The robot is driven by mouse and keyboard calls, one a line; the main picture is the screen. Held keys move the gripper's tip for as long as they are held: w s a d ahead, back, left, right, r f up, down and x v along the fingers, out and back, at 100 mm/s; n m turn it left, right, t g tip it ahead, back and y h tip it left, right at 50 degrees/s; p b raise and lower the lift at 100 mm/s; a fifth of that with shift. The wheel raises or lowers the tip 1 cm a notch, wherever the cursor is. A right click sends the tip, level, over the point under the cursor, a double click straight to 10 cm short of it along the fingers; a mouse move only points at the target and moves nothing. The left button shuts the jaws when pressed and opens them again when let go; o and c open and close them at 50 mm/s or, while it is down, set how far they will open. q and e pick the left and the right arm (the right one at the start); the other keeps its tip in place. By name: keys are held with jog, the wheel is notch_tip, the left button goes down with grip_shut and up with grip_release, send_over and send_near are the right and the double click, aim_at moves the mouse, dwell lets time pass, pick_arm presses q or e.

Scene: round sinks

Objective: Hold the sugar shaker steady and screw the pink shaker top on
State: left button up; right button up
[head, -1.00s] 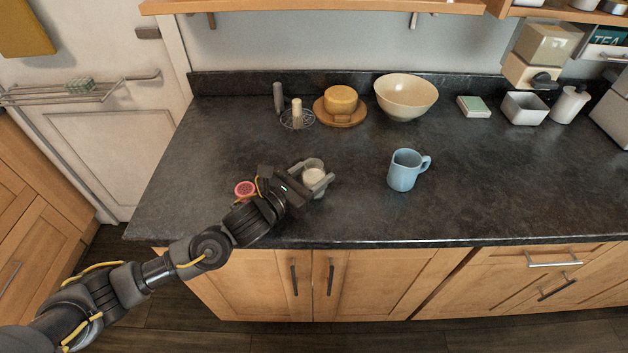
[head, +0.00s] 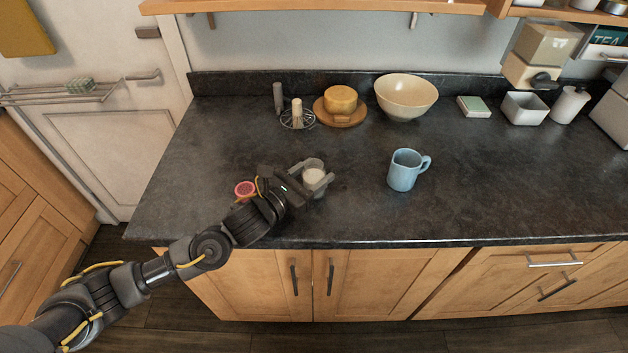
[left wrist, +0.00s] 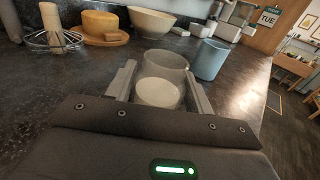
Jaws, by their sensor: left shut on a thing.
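The sugar shaker is a clear glass jar (head: 314,176) with white sugar inside and an open top. It stands upright on the dark counter near its front edge. My left gripper (head: 309,182) is shut on it, one finger on each side. In the left wrist view the glass (left wrist: 163,72) shows between the two fingers (left wrist: 160,88). The pink shaker top (head: 245,189) lies on the counter just left of the jar, partly hidden behind my left arm. My right gripper is not in view.
A blue mug (head: 404,171) stands to the right of the jar. The counter between jar and mug is clear.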

aim_at(305, 182)
pick_arm(q)
jog(key=shift+c, duration=0.9)
jog(key=shift+s+f, duration=0.15)
jog(key=shift+f, duration=0.3)
jog(key=o, duration=1.2)
jog(key=shift+r, duration=0.2)
jog(key=shift+b+v, duration=1.25)
jog(key=shift+v, duration=1.8)
jog(key=shift+b+v, duration=0.35)
jog(key=shift+v, duration=1)
